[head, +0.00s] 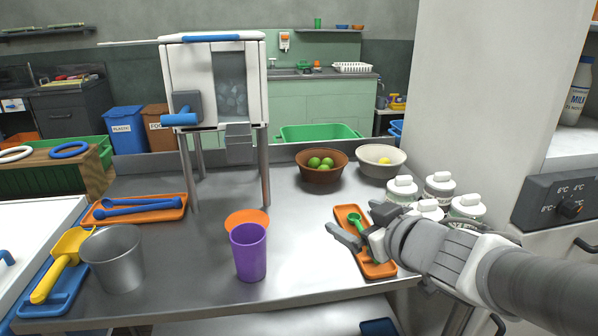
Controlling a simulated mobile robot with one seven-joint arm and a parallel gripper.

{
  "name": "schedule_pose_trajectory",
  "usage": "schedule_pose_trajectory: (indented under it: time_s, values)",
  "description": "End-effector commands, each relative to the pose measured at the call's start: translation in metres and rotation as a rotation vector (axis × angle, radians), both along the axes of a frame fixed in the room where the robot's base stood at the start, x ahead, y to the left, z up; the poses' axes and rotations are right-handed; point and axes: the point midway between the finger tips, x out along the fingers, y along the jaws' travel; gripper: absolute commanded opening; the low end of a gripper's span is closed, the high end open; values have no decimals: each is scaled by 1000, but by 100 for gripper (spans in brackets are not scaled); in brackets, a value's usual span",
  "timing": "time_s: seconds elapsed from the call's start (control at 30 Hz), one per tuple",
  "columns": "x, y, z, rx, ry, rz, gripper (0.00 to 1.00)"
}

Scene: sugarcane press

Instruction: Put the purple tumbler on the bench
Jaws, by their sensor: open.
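The purple tumbler (248,252) stands upright on the steel bench (190,287), left of centre near the front. An orange disc (246,217) lies just behind it, partly hidden by the tumbler. My gripper (347,226) reaches in from the right, over the orange tray with a green spoon. Its fingers are apart, point left and hold nothing. It is clear of the tumbler, to the tumbler's right.
A steel bucket (115,262) stands left of the tumbler. A white machine on legs (216,85) stands behind. A brown bowl of limes (321,167), a pale bowl (380,162) and several white-lidded jars (437,190) stand at the right. The front middle is clear.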

Motion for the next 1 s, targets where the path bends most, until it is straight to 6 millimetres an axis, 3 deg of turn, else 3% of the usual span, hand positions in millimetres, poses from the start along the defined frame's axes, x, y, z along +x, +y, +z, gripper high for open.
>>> schedule_pose_trajectory:
  time_s: [0.1,0.2,0.43,1.0]
  values:
    - [-15,40,-12,61,41,207,100]
    - [-33,64,-21,110,91,348,100]
    - [-61,90,-31,175,168,509,100]
    - [-35,137,-49,180,176,523,100]
